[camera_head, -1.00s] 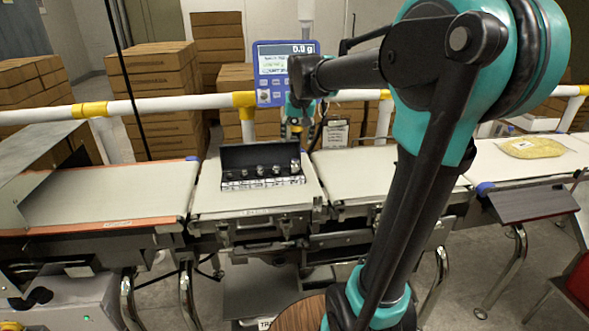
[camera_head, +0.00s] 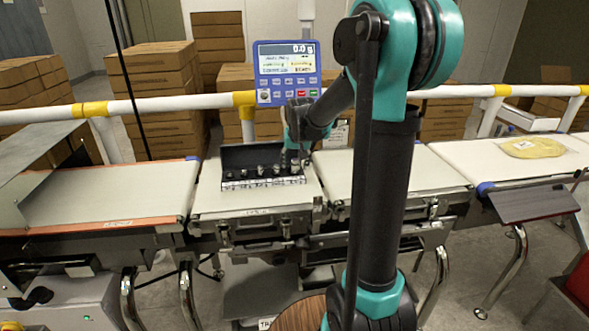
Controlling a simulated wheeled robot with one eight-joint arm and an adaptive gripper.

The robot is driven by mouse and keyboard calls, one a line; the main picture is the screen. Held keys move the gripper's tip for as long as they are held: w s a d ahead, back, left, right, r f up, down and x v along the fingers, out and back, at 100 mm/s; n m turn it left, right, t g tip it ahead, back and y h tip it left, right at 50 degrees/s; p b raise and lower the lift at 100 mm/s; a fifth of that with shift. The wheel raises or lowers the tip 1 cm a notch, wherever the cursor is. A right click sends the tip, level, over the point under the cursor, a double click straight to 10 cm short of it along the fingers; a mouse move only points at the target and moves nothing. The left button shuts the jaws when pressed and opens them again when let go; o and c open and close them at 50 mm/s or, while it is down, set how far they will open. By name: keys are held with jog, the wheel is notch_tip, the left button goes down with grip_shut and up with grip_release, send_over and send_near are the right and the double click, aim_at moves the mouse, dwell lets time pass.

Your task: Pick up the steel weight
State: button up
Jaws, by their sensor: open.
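Several small steel weights (camera_head: 260,171) stand in a row in an open black case (camera_head: 252,155) on the weighing platform. A labelled strip (camera_head: 262,183) runs along the case's front. The rightmost steel weight is largely hidden by my gripper. My gripper (camera_head: 296,160) points down at the right end of the row, with its fingertips at or just above that weight. It is open. I cannot tell whether the fingers are around the weight or touching it.
A blue scale display (camera_head: 287,72) reading 0.0 g stands behind the case. A white and yellow rail (camera_head: 190,102) runs behind the belts. Belts lie left (camera_head: 110,192) and right (camera_head: 400,172); a yellow bag (camera_head: 531,147) lies far right. Cardboard boxes (camera_head: 155,90) stand behind.

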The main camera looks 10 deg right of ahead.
jog(key=shift+w+f, duration=0.1)
jog(key=shift+f, duration=0.2)
jog(key=shift+c, duration=0.2)
grip_shut()
